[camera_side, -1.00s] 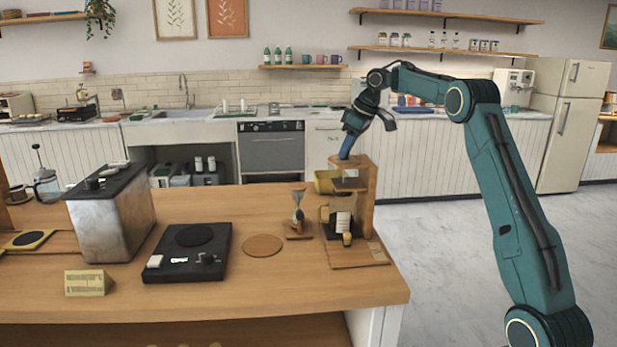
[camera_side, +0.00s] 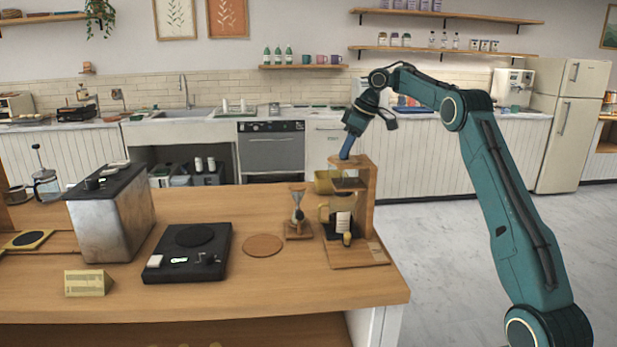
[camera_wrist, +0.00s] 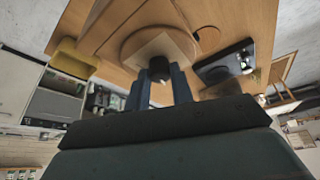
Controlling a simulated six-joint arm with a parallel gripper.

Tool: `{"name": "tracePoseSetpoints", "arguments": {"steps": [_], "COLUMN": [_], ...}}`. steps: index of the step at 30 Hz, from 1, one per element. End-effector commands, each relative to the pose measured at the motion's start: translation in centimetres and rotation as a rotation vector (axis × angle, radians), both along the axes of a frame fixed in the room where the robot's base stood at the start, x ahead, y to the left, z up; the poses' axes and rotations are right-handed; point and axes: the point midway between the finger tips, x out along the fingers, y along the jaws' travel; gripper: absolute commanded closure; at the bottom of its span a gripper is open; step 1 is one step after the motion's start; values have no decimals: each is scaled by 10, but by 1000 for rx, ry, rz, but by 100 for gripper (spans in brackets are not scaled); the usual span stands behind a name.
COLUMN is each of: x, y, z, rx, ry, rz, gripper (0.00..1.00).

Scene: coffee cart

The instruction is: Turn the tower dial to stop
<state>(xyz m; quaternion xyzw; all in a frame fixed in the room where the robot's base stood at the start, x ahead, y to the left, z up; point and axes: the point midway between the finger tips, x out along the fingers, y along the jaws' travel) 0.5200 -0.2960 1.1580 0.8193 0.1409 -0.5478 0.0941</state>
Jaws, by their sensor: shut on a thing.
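The wooden tower (camera_side: 366,200) stands near the right end of the counter on a wooden base. My gripper (camera_side: 346,157) points down onto the tower's top from above. In the wrist view my gripper (camera_wrist: 159,82) has its two blue fingers close together on a small dark knob, which looks like the tower dial (camera_wrist: 158,64). The dial sits by a pale square patch on a round wooden top (camera_wrist: 140,42). In the side view the fingers hide the dial, and I cannot read its setting or any stop mark.
A small stand (camera_side: 298,215), a round wooden coaster (camera_side: 263,245) and a black scale (camera_side: 190,252) lie to the left. A metal box (camera_side: 112,215) is farther left.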

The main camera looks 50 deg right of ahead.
Motion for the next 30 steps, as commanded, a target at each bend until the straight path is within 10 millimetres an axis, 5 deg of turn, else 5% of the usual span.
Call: {"name": "tracePoseSetpoints", "arguments": {"steps": [4, 30], "x": [1, 0], "y": [0, 1], "z": [1, 1], "rx": [0, 1], "ry": [-3, -1], "rz": [1, -67], "gripper": [55, 55]}}
